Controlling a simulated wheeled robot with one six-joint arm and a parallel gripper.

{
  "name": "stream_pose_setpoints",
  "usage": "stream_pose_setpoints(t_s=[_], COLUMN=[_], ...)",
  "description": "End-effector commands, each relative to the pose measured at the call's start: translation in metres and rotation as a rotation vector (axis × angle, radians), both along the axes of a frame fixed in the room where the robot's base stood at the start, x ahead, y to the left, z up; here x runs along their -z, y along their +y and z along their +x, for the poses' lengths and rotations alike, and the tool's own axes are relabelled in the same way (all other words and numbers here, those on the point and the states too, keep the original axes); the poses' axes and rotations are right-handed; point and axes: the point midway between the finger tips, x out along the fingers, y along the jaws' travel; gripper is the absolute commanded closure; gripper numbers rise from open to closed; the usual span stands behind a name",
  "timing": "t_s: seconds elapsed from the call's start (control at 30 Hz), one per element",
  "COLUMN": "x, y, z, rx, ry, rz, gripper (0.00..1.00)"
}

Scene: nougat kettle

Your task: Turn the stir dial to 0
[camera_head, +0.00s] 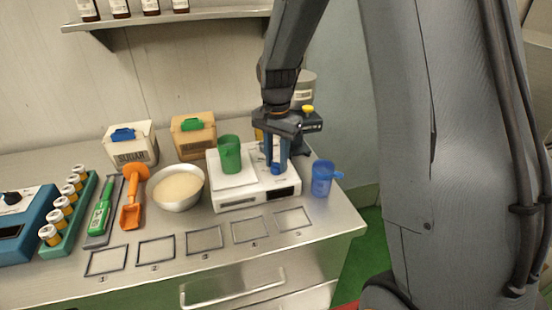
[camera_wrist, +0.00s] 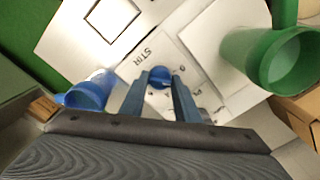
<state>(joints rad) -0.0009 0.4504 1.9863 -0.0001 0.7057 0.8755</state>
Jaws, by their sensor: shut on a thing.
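The blue stir dial (camera_wrist: 160,76) sits on the top of a white appliance (camera_head: 255,196), beside the printed word STIR. My gripper (camera_wrist: 161,84) points down at the dial with its blue fingers, one on each side, and is shut on it. In the head view my gripper (camera_head: 276,160) stands over the right part of the appliance and mostly hides the dial. Small marks surround the dial, but the fingers cover some, and I cannot tell which value it points to.
A green cup (camera_head: 230,155) stands on the appliance's plate, close left of my gripper. A blue cup (camera_head: 322,178) stands on the table to the right. Marked squares line the table's front.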

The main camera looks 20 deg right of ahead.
Motion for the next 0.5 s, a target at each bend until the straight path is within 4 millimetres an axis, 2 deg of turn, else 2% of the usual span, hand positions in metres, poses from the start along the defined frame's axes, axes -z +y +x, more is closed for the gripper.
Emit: stream_pose_setpoints(t_s=[0.5], x=[-0.0012], y=[0.0000], z=[0.0005], rx=[-0.386], ry=[-0.001], rz=[0.000], gripper=[0.94])
